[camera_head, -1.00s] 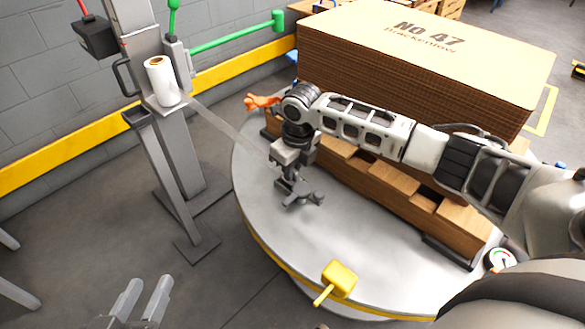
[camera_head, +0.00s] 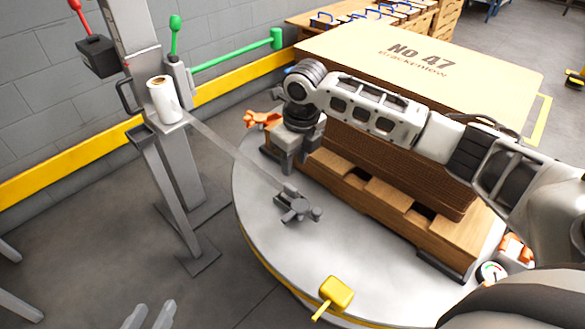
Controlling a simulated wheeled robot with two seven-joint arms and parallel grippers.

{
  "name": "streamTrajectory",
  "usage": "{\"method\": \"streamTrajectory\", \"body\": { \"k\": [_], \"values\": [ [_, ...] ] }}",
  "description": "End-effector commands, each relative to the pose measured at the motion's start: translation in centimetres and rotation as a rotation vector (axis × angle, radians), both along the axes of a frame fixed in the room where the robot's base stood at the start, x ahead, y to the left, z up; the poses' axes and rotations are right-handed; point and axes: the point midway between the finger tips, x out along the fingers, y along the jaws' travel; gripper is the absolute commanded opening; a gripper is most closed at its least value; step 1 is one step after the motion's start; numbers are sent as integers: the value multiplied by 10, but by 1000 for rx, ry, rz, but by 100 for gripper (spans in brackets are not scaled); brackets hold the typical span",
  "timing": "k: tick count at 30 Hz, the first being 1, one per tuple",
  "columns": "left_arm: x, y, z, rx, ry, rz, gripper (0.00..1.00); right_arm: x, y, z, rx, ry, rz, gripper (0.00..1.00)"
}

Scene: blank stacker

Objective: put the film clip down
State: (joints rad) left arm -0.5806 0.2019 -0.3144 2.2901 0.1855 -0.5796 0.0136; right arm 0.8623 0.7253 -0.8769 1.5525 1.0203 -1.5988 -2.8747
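The dark grey film clip (camera_head: 297,208) lies on the grey turntable (camera_head: 285,247), in front of the wooden pallet. A clear film strip (camera_head: 228,149) runs from the white film roll (camera_head: 163,100) down to the clip. My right gripper (camera_head: 287,168) is above and behind the clip, apart from it and empty. Its fingers point down and look open, though they are small and partly merged with the dark pallet end. My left gripper (camera_head: 149,317) is at the bottom left edge, fingers apart and empty, partly cut off.
A large cardboard stack (camera_head: 430,75) marked No 47 sits on the pallet (camera_head: 375,200). An orange clamp-like part (camera_head: 262,119) is beside it. A yellow handle (camera_head: 334,297) is at the turntable's front edge. The grey roll post (camera_head: 180,170) stands at the left.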

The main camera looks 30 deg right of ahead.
Motion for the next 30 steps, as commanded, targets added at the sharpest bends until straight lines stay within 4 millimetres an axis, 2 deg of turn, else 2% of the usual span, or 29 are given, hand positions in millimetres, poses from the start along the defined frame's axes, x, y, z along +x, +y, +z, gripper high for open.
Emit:
{"method": "streamTrajectory", "body": {
  "k": [1,6,21,25,30],
  "values": [
    [1,1,1,3,11,5,36,-1,0,10,0,0,1,34],
    [-2,3,-9,19,46,4,36,-2,-1,22,0,0,0,34],
    [-2,3,-9,18,46,4,36,-3,-1,23,0,1,0,34],
    [0,3,1,14,38,11,36,-3,-1,31,0,0,0,34],
    [-6,12,32,30,29,41,36,-3,-1,64,0,0,0,34]
  ]
}}
